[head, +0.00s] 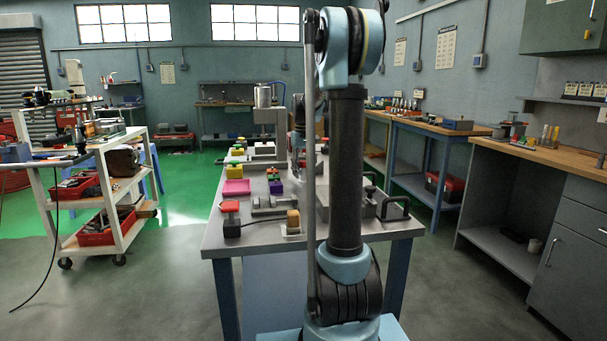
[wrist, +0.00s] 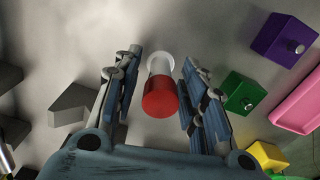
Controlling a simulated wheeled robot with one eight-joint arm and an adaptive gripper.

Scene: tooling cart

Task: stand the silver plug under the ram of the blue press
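In the wrist view my gripper (wrist: 159,64) is open, with one finger on each side of a red-ended cylinder (wrist: 159,98). The cylinder has a pale whitish far part, and a gap shows between it and the left finger. I cannot tell whether it is the silver plug, and I see no other sure silver plug. In the head view a grey press-like stand with a silver cylinder on top (head: 263,97) is at the far end of the table. I cannot make out a blue press for sure. My arm hides part of the table.
The table (head: 222,236) also holds a pink tray (head: 237,187), a purple block (wrist: 283,38), a green block (wrist: 243,92), a yellow block (wrist: 268,155) and a red-topped block (head: 231,208). A grey block (wrist: 68,106) lies left of my gripper.

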